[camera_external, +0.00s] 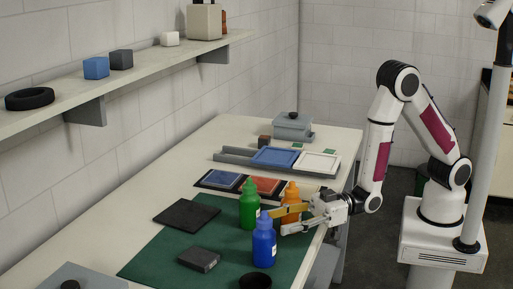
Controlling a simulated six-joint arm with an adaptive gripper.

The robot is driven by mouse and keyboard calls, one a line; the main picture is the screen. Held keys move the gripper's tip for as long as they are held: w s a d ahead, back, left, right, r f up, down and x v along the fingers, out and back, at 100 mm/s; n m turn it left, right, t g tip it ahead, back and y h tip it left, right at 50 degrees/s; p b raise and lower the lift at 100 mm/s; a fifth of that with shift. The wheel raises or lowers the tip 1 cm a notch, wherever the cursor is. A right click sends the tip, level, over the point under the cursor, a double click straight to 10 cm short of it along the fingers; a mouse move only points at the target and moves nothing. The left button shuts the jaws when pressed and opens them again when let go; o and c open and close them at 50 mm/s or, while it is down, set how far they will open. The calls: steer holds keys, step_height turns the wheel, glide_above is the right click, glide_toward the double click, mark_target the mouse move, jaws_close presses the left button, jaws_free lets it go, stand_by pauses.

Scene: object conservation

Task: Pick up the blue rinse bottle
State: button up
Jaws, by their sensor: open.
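The blue rinse bottle (264,247) stands upright on the green mat (165,250), near the table's right edge. My gripper (278,222) reaches in from the right with its fingers pointing left, low over the table. It is open, and no object shows held between its fingers. The fingers are just behind and to the right of the blue bottle's upper part; I cannot tell whether they touch it. A green bottle (249,208) stands behind and left of the blue one. An orange bottle (292,193) stands behind my gripper, partly hidden by it.
A dark box (199,260) and a black round dish (255,281) lie near the blue bottle. A dark flat slab (186,215) lies at the mat's far left. Framed trays (273,158) and a grey lidded box (292,127) are farther back. A wall shelf (135,80) overhangs the left.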

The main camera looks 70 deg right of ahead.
mark_target(264, 225)
steer(key=shift+w, duration=0.1)
steer(key=shift+x, duration=2.5)
steer(key=shift+w+d+f, duration=0.1)
steer(key=shift+w, duration=0.05)
jaws_close()
